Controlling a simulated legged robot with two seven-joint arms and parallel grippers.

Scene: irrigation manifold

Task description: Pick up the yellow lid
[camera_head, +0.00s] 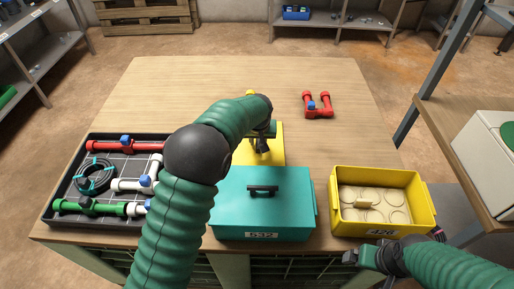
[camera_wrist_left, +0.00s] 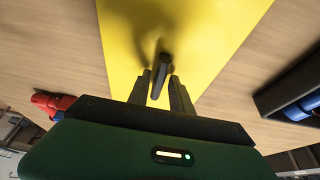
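The yellow lid (camera_head: 272,152) lies on the table behind the teal box, partly hidden by my left arm. In the left wrist view the lid (camera_wrist_left: 215,35) fills the middle, with its dark upright handle (camera_wrist_left: 163,66) in front of the gripper. My left gripper (camera_head: 262,146) is over the lid at the handle. In the left wrist view its two fingers (camera_wrist_left: 162,84) stand apart, one on each side of the handle, and look open. My right gripper (camera_head: 365,258) is low at the right, in front of the yellow box; its fingers are too small to judge.
A closed teal box (camera_head: 290,213) labelled 532 stands at the front middle. A yellow box (camera_head: 427,213) with round pale pieces stands to its right. A black tray (camera_head: 75,150) of pipes and a hose coil is at left. A red U-shaped pipe (camera_head: 318,113) lies behind. The table's back is clear.

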